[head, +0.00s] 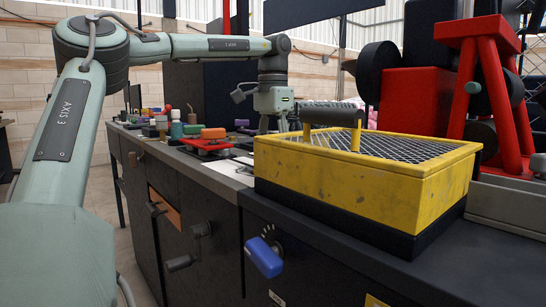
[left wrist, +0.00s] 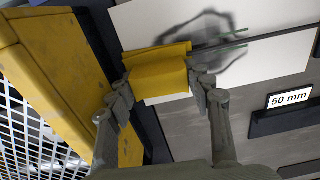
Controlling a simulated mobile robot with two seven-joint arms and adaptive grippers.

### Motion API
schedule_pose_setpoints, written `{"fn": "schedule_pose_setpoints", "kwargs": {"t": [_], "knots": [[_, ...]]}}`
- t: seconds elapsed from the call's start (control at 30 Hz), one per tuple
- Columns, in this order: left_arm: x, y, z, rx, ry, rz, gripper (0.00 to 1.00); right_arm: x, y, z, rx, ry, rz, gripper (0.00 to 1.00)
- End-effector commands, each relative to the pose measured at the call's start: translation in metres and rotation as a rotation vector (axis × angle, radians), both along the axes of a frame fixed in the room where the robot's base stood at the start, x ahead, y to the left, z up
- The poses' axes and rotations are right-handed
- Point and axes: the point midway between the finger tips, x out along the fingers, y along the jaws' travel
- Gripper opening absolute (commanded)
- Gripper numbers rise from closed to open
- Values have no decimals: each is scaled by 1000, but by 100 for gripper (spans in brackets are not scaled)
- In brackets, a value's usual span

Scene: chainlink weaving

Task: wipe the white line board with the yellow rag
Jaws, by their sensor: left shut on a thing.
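The yellow rag (left wrist: 160,72) is between the fingers of my left gripper (left wrist: 160,82), which is shut on it. The rag is over the white line board (left wrist: 265,62); I cannot tell whether it touches. The board has a dark, cloudy smudge (left wrist: 232,20) around a dark line with short green marks. In the head view, a small part of the white board (head: 226,169) shows on the bench beside the yellow box. My left gripper (head: 276,112) hangs behind that box, so its fingertips and the rag are hidden there. My right gripper is not in view.
The yellow box (head: 345,185) with a mesh top and roller stands close to my left gripper. A red tool (head: 205,141) and several small items lie further along the bench. A "50 mm" label (left wrist: 290,97) is beside the board. Red machines (head: 420,100) stand behind the box.

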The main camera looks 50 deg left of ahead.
Motion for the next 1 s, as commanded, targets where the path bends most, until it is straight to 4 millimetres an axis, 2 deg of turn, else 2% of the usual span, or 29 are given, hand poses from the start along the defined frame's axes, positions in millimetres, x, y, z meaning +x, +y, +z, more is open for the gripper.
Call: {"fn": "schedule_pose_setpoints", "kwargs": {"t": [0.27, 0.6, 0.87, 1.0], "knots": [[0, 2, -1, 0, -1, 1, 28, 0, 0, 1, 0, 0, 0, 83], [0, 29, 3, -1, -1, 2, 28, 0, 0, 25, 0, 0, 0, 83], [0, 40, 0, -1, 0, 1, 28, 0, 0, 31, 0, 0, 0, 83], [0, 48, 2, -1, 0, 1, 28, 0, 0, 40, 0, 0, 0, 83]]}}
